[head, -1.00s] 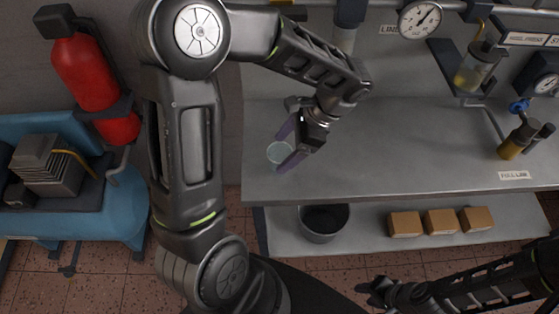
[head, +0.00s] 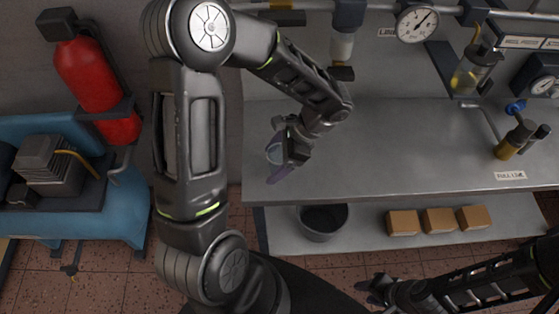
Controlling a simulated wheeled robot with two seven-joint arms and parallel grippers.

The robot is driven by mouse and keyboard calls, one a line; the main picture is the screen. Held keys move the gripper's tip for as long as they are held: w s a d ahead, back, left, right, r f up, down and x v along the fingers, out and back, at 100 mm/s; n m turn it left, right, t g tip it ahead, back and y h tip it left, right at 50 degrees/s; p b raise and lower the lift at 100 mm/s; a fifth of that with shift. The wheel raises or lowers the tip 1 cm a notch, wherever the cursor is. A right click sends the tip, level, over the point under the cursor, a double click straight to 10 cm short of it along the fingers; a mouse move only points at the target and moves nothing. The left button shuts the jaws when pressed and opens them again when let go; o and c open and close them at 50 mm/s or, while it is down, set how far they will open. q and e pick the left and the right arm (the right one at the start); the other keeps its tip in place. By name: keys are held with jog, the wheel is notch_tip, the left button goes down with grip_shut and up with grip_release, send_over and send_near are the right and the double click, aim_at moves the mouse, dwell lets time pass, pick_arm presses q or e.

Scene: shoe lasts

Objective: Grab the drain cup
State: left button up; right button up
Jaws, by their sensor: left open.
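My right gripper (head: 368,291) is at the lower right, in front of the lower shelf and away from the cup. It is dark and small, and its jaw opening is unclear.
The bench top (head: 400,150) is mostly clear to the right. A bucket (head: 322,222) and brown boxes (head: 440,221) sit on the lower shelf. A red extinguisher (head: 88,72) stands left.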

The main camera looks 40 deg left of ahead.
aim_at(274, 146)
pick_arm(q)
jog(key=shift+c, duration=0.5)
jog(key=c, duration=1.3)
jog(key=shift+r, duration=0.1)
notch_tip(274, 146, up, 6)
jog(key=shift+r+b, duration=0.15)
jog(key=shift+b, duration=0.4)
notch_tip(274, 146, up, 4)
jog(key=shift+f+p, duration=0.2)
jog(key=shift+p, duration=0.4)
